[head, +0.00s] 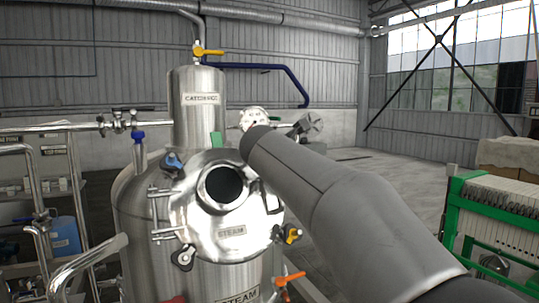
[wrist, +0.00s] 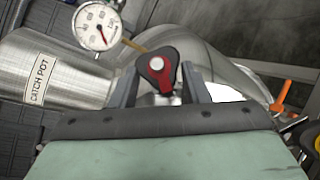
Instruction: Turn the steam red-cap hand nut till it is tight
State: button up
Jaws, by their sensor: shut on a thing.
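My gripper (wrist: 160,82) is shut on this nut, with one grey finger on each side. In the head view my arm covers the lid's upper right, and the nut and the fingers are hidden there. How tight the nut is cannot be told.
Other hand nuts sit round the lid: blue (head: 173,162), dark (head: 185,257) and yellow (head: 290,234). The catch pot (head: 197,118) stands behind, near a pressure gauge (wrist: 97,26). An orange valve handle (head: 289,279) sticks out below. A green-framed press (head: 490,215) stands right.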

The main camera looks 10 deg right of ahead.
jog(key=o, duration=1)
jog(key=shift+s, duration=0.15)
jog(key=b+v, duration=0.4)
jog(key=v, duration=1.3)
jog(key=shift+s+d, duration=0.1)
jog(key=shift+s, duration=0.05)
